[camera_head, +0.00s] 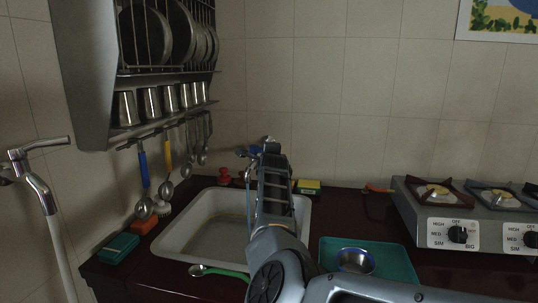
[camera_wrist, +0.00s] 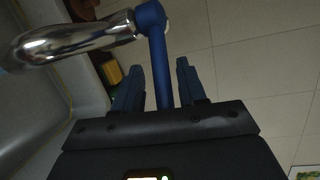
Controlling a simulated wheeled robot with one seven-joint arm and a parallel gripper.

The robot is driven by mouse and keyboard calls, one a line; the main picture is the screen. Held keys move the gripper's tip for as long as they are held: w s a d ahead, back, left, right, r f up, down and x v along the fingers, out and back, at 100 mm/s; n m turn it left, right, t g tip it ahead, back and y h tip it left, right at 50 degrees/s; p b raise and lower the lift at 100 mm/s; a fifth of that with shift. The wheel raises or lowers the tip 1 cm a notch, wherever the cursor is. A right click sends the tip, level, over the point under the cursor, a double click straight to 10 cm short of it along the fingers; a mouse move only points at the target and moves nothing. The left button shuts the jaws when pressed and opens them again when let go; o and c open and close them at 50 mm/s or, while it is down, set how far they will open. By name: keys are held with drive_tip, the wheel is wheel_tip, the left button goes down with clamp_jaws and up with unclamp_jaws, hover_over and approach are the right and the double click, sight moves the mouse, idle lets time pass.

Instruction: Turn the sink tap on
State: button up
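The sink tap shows in the wrist view as a chrome spout (camera_wrist: 80,40) with a blue lever handle (camera_wrist: 157,50) at its right end. My gripper (camera_wrist: 159,66) has its two dark fingers apart, with the blue lever running down between them. Gaps show on both sides of the lever, so I see no contact. In the head view my gripper (camera_head: 270,150) is at the tap (camera_head: 256,149) behind the sink, and my arm hides part of both. The white sink (camera_head: 160,238) lies below. I cannot tell whether water is running.
A teal tray (camera_head: 398,265) with a metal bowl (camera_head: 355,260) and a green-handled spoon (camera_head: 214,271) lie near the sink. A yellow-green sponge (camera_head: 308,186) is behind my arm, right of the tap. A stove (camera_head: 470,215) stands right. A dish rack (camera_head: 95,70) hangs left.

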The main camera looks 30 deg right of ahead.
drive_tip(key=shift+s, duration=0.1)
drive_tip(key=v, duration=0.7)
drive_tip(key=shift+s+a+b, duration=0.15)
drive_tip(key=shift+s+b, duration=0.1)
drive_tip(key=shift+b, duration=0.1)
idle(0.4)
